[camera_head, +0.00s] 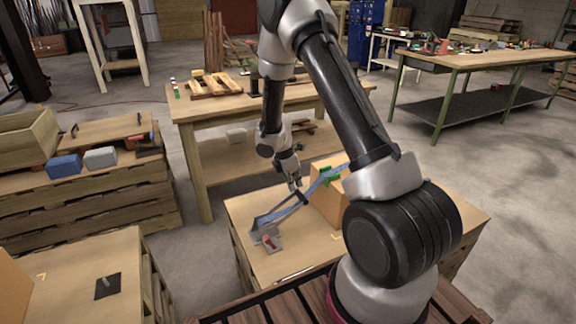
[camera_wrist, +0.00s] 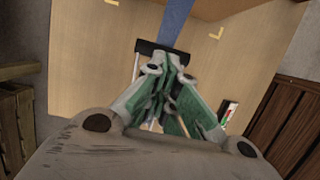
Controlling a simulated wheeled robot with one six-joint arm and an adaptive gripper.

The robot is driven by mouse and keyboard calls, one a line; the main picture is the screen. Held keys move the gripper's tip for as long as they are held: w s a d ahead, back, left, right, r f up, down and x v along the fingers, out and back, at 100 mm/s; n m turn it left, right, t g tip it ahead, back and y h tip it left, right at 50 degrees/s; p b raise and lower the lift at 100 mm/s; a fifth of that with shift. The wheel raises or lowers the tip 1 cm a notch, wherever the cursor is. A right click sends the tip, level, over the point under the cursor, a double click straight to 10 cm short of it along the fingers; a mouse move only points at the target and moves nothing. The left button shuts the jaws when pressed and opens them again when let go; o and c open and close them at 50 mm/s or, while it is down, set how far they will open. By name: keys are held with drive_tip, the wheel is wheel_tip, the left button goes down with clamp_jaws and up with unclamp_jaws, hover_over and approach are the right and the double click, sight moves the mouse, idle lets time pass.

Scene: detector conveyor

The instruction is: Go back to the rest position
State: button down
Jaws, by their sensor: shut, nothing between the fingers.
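My gripper (camera_head: 296,186) hangs at the end of my arm, pointing down over a low wooden table (camera_head: 240,212). In the wrist view its fingers (camera_wrist: 170,62) are drawn together with nothing seen between them. A small sloping conveyor with a blue belt (camera_head: 318,186) stands on that table, just below and beside the gripper in the picture. In the wrist view the blue strip (camera_wrist: 178,22) shows beyond the fingertips. I cannot tell the exact gap between gripper and belt. A small grey device with a red part (camera_head: 269,241) sits near the belt's lower end.
A cardboard-coloured box (camera_head: 328,205) stands by the conveyor, partly behind my arm. A workbench (camera_head: 190,115) with wooden pallets is behind. Crates with a blue box (camera_head: 64,166) and a grey box (camera_head: 100,158) are left. Open floor lies right.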

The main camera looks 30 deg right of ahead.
drive_tip(key=d+v, duration=0.1)
drive_tip(key=v, duration=0.9)
drive_tip(key=s+r+m+g, duration=0.2)
drive_tip(key=s+m, duration=0.5)
drive_tip(key=s, duration=0.1)
drive_tip(key=s+r+m+t+y, duration=0.3)
drive_tip(key=s+r+m+t, duration=0.3)
drive_tip(key=s+r, duration=1.6)
wheel_tip(320, 180, up, 3)
drive_tip(key=a+m, duration=0.1)
drive_tip(key=m, duration=0.4)
drive_tip(key=shift+s, duration=0.4)
drive_tip(key=shift+f, duration=0.1)
